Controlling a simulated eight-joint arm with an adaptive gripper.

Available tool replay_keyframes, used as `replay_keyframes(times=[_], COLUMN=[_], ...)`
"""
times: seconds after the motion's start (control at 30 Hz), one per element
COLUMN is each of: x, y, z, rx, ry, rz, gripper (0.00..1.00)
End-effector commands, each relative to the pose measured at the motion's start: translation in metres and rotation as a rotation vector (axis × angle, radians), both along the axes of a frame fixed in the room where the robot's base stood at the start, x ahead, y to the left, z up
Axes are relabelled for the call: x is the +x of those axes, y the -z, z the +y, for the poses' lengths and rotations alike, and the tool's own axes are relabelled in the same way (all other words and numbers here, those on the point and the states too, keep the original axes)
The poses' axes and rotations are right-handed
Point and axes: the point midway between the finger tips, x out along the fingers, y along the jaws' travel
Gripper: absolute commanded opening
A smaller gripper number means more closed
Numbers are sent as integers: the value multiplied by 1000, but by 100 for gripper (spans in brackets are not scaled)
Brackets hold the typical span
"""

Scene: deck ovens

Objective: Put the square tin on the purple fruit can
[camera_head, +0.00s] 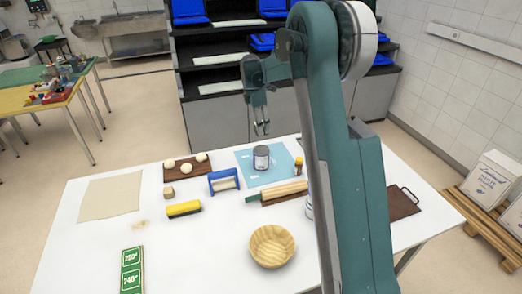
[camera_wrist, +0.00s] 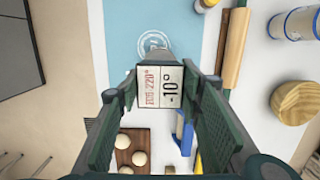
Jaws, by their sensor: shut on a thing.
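My gripper (camera_wrist: 170,87) is shut on the square tin (camera_wrist: 160,86), a small boxy thing whose pale face reads "220°" and "-10°" in the wrist view. In the head view my gripper (camera_head: 262,132) hangs over the far part of the table; the tin cannot be made out there. The purple fruit can (camera_head: 261,158), greyish with a dark purplish band, stands upright on the light blue mat (camera_head: 283,160), just below my gripper in the picture. In the wrist view the held tin hides most of what lies beneath; a grey bit just beyond it may be the can.
A blue holder (camera_head: 223,181) and a rolling pin (camera_head: 277,193) lie near the mat. A small brown bottle (camera_head: 298,165) stands at its right. Dough balls on a board (camera_head: 172,172), a beige block (camera_head: 168,191), a yellow brush (camera_head: 184,209) and a wooden bowl (camera_head: 272,246) are farther off.

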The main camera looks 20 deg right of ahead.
Motion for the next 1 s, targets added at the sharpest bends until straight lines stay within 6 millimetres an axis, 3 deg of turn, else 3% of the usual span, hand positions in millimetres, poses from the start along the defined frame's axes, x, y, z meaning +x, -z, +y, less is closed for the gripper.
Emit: replay_keyframes(times=[0.17, 0.6, 1.0], x=[0, 0, 0], y=[9, 60, 64], z=[0, 0, 0], rx=[0, 0, 0], ry=[0, 0, 0], rz=[0, 0, 0], gripper=[21, 21, 21])
